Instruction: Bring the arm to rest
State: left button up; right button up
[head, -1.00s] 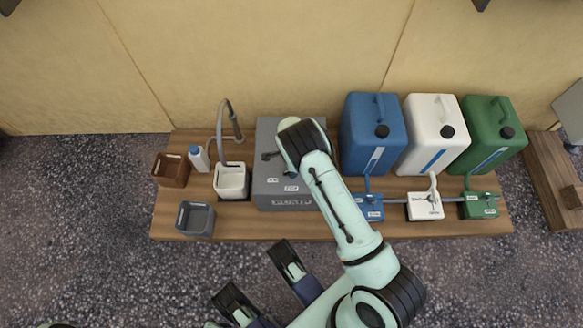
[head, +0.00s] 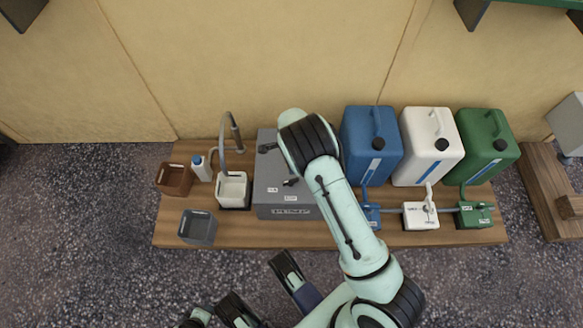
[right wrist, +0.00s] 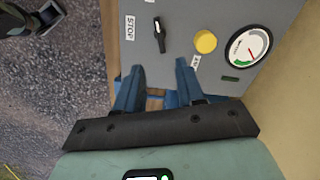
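My right arm reaches up over the grey machine (head: 268,195) in the head view, and its forearm hides the right gripper there. In the right wrist view my right gripper (right wrist: 158,75) has two blue fingers standing apart with nothing between them. It is close to the grey machine's panel (right wrist: 190,65), which carries a dark knob, a yellow button and a gauge. My left gripper (head: 262,285) shows at the bottom of the head view. Its two dark fingers are apart and empty, over the gravel in front of the wooden board.
Blue (head: 369,145), white (head: 430,147) and green (head: 486,148) canisters stand right of the machine, with small boxes before them. Left are a brown bin (head: 174,180), a bottle (head: 201,167), a white basin (head: 232,189) and a grey bin (head: 198,227). The gravel (head: 80,250) is clear.

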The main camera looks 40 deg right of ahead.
pick_arm(q)
jog(key=shift+w+r, duration=0.2)
jog(key=shift+w, duration=0.05)
pick_arm(e)
jog(key=shift+r, duration=0.4)
